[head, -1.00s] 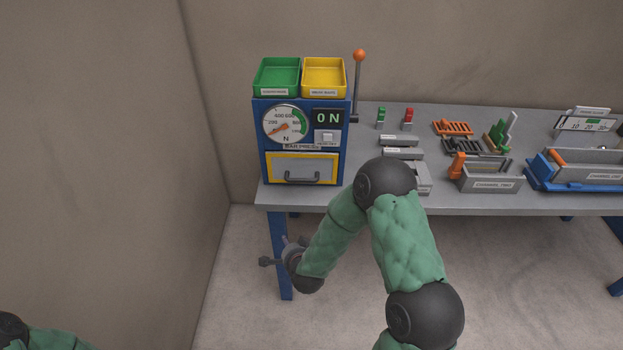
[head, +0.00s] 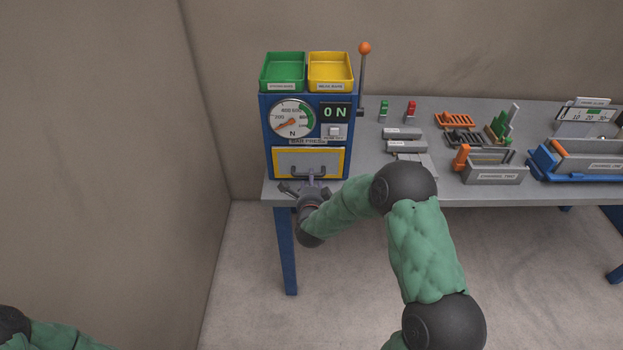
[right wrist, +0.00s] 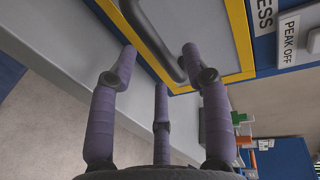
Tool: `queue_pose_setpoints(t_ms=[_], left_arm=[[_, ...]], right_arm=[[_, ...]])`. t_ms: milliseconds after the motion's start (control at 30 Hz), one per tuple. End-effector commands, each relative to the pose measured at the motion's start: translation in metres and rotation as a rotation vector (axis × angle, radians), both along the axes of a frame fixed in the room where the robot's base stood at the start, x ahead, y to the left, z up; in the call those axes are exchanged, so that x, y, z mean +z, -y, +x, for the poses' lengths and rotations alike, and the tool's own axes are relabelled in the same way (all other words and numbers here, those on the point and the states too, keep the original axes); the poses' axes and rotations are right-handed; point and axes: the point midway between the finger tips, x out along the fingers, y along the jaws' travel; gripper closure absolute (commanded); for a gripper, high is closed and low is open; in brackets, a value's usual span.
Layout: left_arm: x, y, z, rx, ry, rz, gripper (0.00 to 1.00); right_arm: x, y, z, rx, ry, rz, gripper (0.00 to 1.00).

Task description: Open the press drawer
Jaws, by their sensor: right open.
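The press (head: 265,125) is a blue box at the left end of the bench. Its drawer (head: 335,158), a grey front in a yellow frame, is shut. A dark arched handle (head: 308,166) is on that front. In the right wrist view the handle (right wrist: 158,40) crosses the top, with the yellow frame (right wrist: 238,77) beside it. My right gripper (head: 312,184) is just in front of and below the handle. Its purple fingers (right wrist: 159,62) are spread and empty, with the handle near the tips; contact cannot be told. My left gripper is out of view.
Green (head: 283,70) and yellow (head: 331,70) trays top the press. An orange-knobbed lever (head: 363,75) stands at its right side. Grey blocks (head: 407,146) and racks (head: 495,173) lie farther right on the bench (head: 360,160). A wall is at the left.

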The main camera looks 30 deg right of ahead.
Motion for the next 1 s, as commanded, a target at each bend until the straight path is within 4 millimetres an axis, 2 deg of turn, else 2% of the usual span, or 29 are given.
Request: queue_pose_setpoints(t_ms=[100, 233, 633, 800, 1000], left_arm=[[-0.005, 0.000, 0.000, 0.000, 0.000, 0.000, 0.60], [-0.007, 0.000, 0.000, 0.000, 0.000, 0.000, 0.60], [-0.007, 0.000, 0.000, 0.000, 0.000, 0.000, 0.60], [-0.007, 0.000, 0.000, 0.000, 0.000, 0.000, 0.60], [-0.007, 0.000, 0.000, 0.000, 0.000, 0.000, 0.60]], right_arm=[[-0.005, 0.009, 0.014, -0.001, 0.000, 0.000, 0.52], [-0.007, 0.015, 0.024, -0.001, -0.001, -0.001, 0.52], [-0.007, 0.018, 0.029, 0.000, -0.001, 0.000, 0.52], [-0.007, 0.018, 0.029, 0.000, -0.001, 0.000, 0.99], [-0.007, 0.018, 0.029, 0.000, -0.001, 0.000, 1.00]])
